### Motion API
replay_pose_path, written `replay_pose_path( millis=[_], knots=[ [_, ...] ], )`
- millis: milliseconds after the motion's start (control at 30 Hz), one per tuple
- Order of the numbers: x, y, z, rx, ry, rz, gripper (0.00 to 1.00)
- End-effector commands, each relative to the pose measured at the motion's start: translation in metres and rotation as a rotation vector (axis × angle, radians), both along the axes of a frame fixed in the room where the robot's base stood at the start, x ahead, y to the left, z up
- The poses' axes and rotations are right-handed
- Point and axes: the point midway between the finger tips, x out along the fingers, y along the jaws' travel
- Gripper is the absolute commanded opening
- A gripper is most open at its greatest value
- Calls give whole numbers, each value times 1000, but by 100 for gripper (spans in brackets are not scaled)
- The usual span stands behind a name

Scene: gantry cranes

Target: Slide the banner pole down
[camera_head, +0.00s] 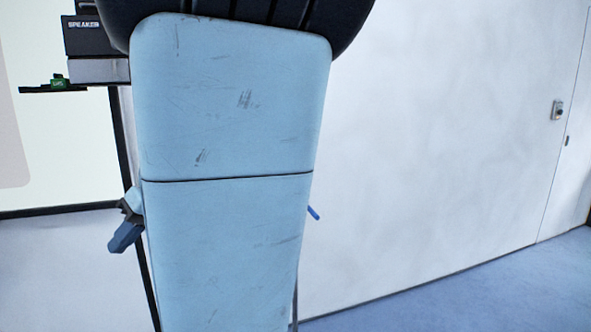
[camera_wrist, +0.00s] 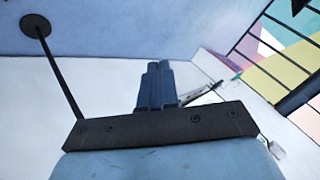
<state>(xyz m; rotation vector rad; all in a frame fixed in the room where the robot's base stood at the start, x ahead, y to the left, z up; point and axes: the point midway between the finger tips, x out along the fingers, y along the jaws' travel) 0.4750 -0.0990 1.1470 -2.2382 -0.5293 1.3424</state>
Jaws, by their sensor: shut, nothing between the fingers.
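My gripper (camera_wrist: 157,66) shows in the wrist view as two dark blue fingers pressed together, shut and empty. A thin black pole (camera_wrist: 60,75) with a round dark foot (camera_wrist: 35,26) stands on the blue-grey floor at the left of that view. Its near end passes out of sight at the dark bar of my wrist, apart from the fingers. I cannot tell for sure that this is the banner pole. No banner is clearly visible.
A shelf piece marked SPEAKER (camera_head: 84,36) and a small ledge with a green item (camera_head: 60,83) are at the upper left. A pale wall (camera_head: 430,130) stands at the right, with a small wall device (camera_head: 557,110). Coloured panels (camera_wrist: 285,50) show in the wrist view.

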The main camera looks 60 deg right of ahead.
Motion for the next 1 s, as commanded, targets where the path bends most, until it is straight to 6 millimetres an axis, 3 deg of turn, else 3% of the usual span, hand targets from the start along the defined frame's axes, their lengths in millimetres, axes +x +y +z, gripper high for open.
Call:
replay_pose_path(
  millis=[100, 200, 500, 733, 1000],
  knots=[
    [-16, 31, 4, -106, 75, 43, 0],
    [-25, 43, 6, -194, 115, 53, 0],
    [-35, 53, 27, -417, 132, 52, 0],
    [-25, 39, 59, -576, 102, 51, 0],
    [4, -5, 105, -719, 93, 92, 0]
  ],
)
